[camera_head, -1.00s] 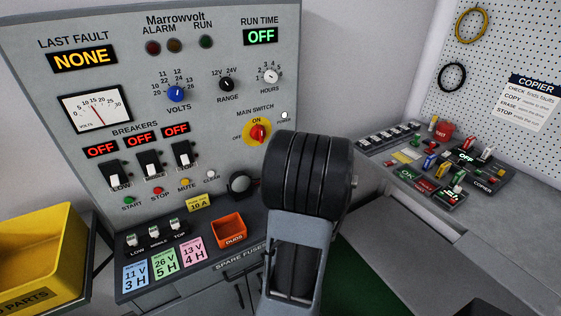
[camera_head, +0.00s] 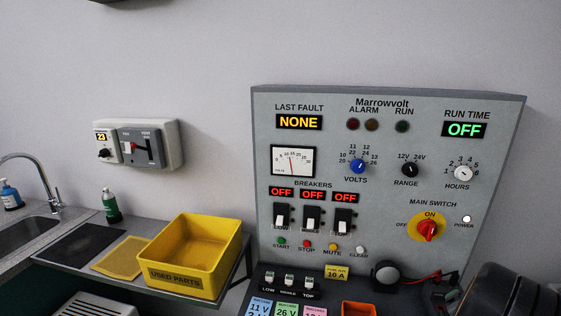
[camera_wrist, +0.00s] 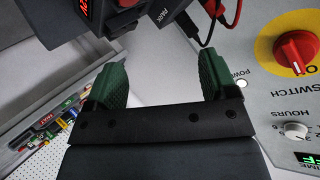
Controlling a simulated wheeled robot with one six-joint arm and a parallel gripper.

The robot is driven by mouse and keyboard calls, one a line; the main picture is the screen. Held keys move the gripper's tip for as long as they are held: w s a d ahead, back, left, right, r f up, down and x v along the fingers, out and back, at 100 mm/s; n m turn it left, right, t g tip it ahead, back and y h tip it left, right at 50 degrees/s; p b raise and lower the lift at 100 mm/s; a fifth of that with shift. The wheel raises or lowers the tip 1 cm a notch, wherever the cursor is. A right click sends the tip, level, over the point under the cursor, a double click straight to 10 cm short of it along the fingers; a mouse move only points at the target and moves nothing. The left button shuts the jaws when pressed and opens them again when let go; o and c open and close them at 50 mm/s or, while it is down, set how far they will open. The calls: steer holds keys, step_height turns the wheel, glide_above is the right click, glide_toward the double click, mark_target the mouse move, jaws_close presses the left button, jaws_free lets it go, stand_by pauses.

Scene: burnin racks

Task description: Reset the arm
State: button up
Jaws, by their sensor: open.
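My gripper (camera_wrist: 160,90) shows in the wrist view with its two green-padded fingers apart and nothing between them. It is close to the grey Marrowvolt panel (camera_head: 390,105), whose red main switch (camera_wrist: 297,50) and white hours knob (camera_wrist: 296,130) show at the right of that view. In the head view only a dark rounded part of my arm shows at the lower right corner; my fingers are out of that view. The main switch (camera_head: 428,229) points to ON, the run time display (camera_head: 464,130) reads OFF, and the last fault display (camera_head: 299,122) reads NONE.
A yellow used parts bin (camera_head: 190,279) stands on the shelf left of the panel. A sink (camera_head: 28,232) and bottles are farther left. A wall unit (camera_head: 138,145) reads 23. An orange tray (camera_head: 358,309) and coloured cards lie below the panel.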

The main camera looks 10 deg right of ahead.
steer(key=a+r+n+g+y, duration=0.1)
steer(key=a+n, duration=0.4)
steer(key=a, duration=0.7)
steer(key=a+r+n+g+y, duration=0.2)
steer(key=a+r+n+y, duration=0.2)
steer(key=a, duration=0.9)
steer(key=w+a+r+n+g+y, duration=0.1)
steer(key=a+r+n+y, duration=0.2)
steer(key=a+n, duration=0.4)
steer(key=a, duration=0.6)
steer(key=shift+a+n+y, duration=0.15)
steer(key=shift+n+y, duration=0.15)
